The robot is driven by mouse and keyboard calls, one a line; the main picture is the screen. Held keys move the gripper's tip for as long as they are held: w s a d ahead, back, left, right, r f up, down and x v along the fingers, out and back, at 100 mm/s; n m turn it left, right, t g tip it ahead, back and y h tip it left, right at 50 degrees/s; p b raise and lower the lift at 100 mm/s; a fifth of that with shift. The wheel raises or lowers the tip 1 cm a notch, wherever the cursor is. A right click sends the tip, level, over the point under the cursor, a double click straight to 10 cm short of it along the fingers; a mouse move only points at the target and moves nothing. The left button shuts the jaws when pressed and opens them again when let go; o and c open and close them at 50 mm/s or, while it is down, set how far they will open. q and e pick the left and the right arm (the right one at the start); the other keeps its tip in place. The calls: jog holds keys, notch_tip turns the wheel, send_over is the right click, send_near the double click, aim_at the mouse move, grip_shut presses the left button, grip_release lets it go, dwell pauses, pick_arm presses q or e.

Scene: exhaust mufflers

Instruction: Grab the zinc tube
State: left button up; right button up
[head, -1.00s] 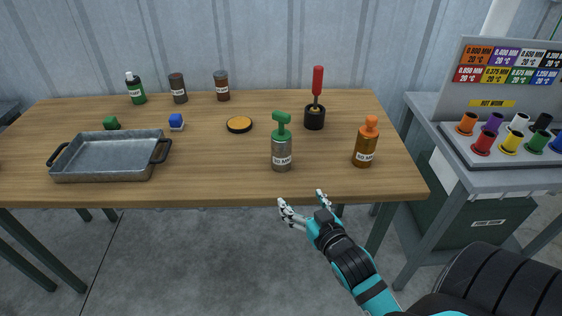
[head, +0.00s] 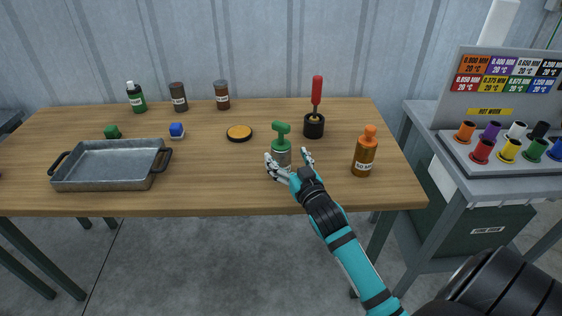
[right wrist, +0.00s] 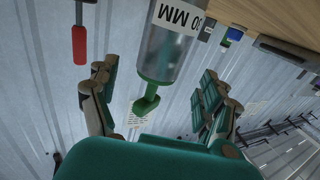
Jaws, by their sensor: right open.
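My left gripper is not in view.
An orange-brown bottle (head: 364,155) stands right of the tube, and a red-handled tool in a black base (head: 314,125) behind it. An orange-topped round tin (head: 239,137) lies to the left. A metal tray (head: 62,184), small cubes and several bottles are further away.

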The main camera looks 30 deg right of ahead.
jog(key=w, duration=0.2)
jog(key=w+d+p, duration=0.1)
jog(key=w, duration=0.2)
jog(key=shift+s+r, duration=0.1)
grip_shut()
dwell(0.4)
